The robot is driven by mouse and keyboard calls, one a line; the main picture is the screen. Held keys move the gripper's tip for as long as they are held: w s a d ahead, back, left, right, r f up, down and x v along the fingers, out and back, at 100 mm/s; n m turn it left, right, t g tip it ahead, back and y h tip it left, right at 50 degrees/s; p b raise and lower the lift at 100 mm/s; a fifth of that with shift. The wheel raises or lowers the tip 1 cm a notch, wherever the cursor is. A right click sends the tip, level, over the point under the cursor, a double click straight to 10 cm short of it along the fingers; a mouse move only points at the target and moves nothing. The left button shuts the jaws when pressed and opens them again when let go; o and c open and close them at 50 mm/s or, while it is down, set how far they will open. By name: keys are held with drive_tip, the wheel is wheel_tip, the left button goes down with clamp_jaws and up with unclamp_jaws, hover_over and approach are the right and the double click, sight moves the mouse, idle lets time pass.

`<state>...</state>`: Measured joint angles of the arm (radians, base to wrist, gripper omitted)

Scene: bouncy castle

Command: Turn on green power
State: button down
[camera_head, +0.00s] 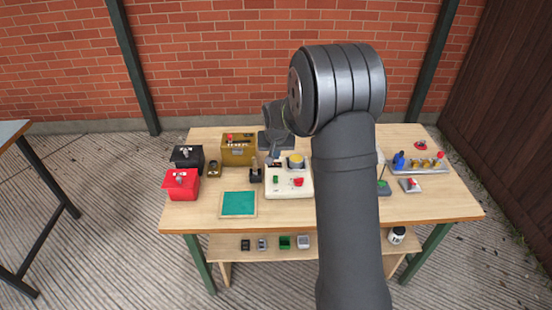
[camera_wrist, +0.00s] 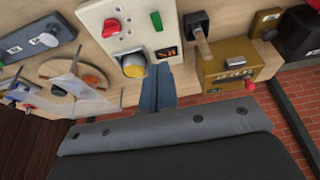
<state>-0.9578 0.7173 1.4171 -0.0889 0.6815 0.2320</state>
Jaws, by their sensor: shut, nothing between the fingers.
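A cream control box (camera_head: 289,190) stands mid-table. It has a green button (camera_head: 275,180) on its left, a red button (camera_head: 298,182) on its right and a yellow round knob (camera_head: 295,161) at the back. In the wrist view the green button (camera_wrist: 157,21), red button (camera_wrist: 111,28) and yellow knob (camera_wrist: 133,66) all show, with a small dark display (camera_wrist: 166,53). My gripper (camera_wrist: 160,72) is shut and empty. Its tips appear by the box's back edge, near the display and beside the yellow knob; contact cannot be told. The green button lies beyond the tips.
Left of the box are a lever switch (camera_head: 256,173), a brass box (camera_head: 238,150), a red box (camera_head: 181,185) and a black box (camera_head: 187,157). A teal pad (camera_head: 238,204) lies in front. My arm hides part of the table's right. A grey panel (camera_head: 420,165) stands farther right.

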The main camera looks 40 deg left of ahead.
hover_over(276, 182)
drive_tip(key=w+a, duration=0.1)
wheel_tip(276, 182, down, 8)
drive_tip(key=shift+w+a+r, duration=0.1)
drive_tip(key=shift+r, duration=0.1)
drive_tip(key=shift+s+d+f, duration=0.25)
drive_tip(key=shift+f, duration=0.3)
drive_tip(key=shift+s+d+f, duration=0.2)
drive_tip(key=shift+s+f, duration=0.05)
drive_tip(key=shift+f, duration=0.25)
drive_tip(key=shift+s+d+f, duration=0.15)
drive_tip(key=shift+d+f, duration=0.05)
drive_tip(key=shift+f, duration=0.4)
drive_tip(key=shift+s+d+f, duration=0.25)
drive_tip(key=shift+s+f, duration=0.05)
drive_tip(key=shift+f, duration=0.1)
drive_tip(key=shift+s+d+f, duration=0.1)
drive_tip(key=shift+f, duration=0.05)
drive_tip(key=shift+w+a+r, duration=0.3)
drive_tip(key=shift+w+a, duration=0.25)
